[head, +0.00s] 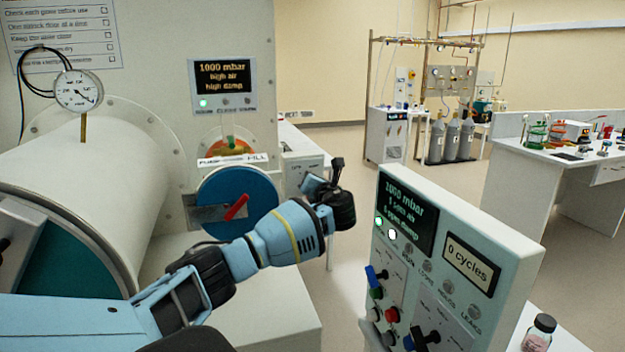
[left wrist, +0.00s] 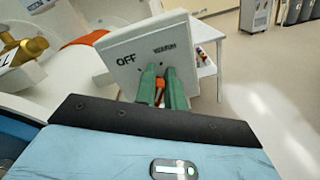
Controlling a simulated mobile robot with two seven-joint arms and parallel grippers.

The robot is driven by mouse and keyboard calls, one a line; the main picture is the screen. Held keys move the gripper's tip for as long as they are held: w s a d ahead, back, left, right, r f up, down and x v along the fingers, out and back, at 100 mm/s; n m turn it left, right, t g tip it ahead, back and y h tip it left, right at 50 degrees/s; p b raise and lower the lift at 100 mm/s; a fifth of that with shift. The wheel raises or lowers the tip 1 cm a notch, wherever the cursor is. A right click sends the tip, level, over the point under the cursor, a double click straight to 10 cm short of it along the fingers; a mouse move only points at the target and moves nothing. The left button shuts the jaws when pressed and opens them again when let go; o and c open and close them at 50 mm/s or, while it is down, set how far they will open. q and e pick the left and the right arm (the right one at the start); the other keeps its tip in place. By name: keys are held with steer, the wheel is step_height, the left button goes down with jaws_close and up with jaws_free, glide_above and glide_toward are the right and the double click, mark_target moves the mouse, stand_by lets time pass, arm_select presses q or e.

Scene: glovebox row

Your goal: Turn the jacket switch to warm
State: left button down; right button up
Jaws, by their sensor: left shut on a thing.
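A pale switch box (left wrist: 133,49) fills the middle of the left wrist view. It carries the word OFF on the left and a second, blurred word at the upper right. My left gripper (left wrist: 163,82) is in front of this box, its two green fingers shut on a small orange-red switch handle (left wrist: 159,92). The fingers hide most of the handle, so I cannot tell which mark it points to. In the head view my left gripper (head: 325,190) is beside the pale box (head: 302,163), behind the blue disc door, and the handle is hidden there. My right gripper is not in view.
A blue round door (head: 240,204) with a red handle stands close left of my left gripper. A control panel (head: 460,262) with screens and knobs stands to the right. A glovebox cylinder (head: 95,190) is at the left. Open floor (head: 345,280) lies between.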

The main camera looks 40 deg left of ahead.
arm_select(q)
steer(key=shift+f, duration=0.1)
stand_by(0.3)
steer(key=c, duration=1.5)
jaws_free()
steer(key=shift+v, duration=3.9)
steer(key=shift+d, duration=0.1)
